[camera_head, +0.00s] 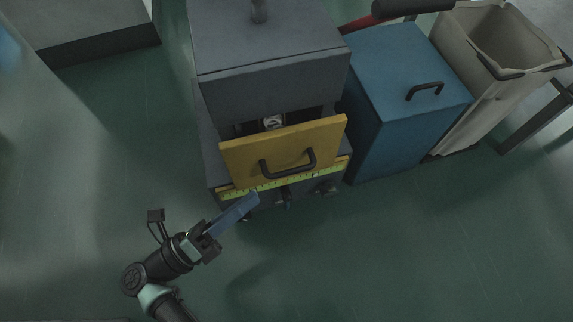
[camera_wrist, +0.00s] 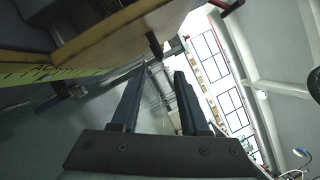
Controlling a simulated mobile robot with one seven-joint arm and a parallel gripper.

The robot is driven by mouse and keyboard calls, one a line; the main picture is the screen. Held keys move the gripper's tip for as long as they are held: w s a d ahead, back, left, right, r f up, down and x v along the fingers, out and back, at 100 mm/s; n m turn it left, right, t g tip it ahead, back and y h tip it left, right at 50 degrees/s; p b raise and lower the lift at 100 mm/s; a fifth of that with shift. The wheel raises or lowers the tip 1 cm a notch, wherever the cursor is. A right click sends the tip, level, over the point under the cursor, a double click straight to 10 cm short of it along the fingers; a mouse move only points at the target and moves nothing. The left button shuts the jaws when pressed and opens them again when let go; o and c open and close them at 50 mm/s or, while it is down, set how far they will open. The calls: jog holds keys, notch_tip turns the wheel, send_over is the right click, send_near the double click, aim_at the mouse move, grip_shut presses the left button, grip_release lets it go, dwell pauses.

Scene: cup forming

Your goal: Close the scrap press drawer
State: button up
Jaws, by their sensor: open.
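The scrap press (camera_head: 265,50) is a dark grey box machine at the top middle of the head view. Its drawer has a yellow front (camera_head: 240,158) with a black bar handle (camera_head: 287,163). The drawer front stands out from the body, and a dark opening with a small pale item (camera_head: 272,122) shows behind it. My gripper (camera_head: 248,203) is open and empty, just in front of the press and below and left of the handle. In the wrist view, my fingers (camera_wrist: 155,95) are spread, with the drawer front (camera_wrist: 130,35) at the upper left. I cannot tell whether they touch it.
A yellow-green measuring strip (camera_head: 270,184) runs along the press's lower front, with dark knobs below it. A blue bin (camera_head: 395,90) with a black handle stands to the right, then a beige bag cart (camera_head: 470,100). Green floor in front is clear.

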aim_at(287, 171)
jog(key=b+x, duration=0.2)
jog(key=x, duration=0.7)
jog(key=shift+w+d+r, duration=0.15)
jog(key=shift+w+d, duration=0.05)
jog(key=shift+c, duration=0.3)
grip_shut()
dwell(0.7)
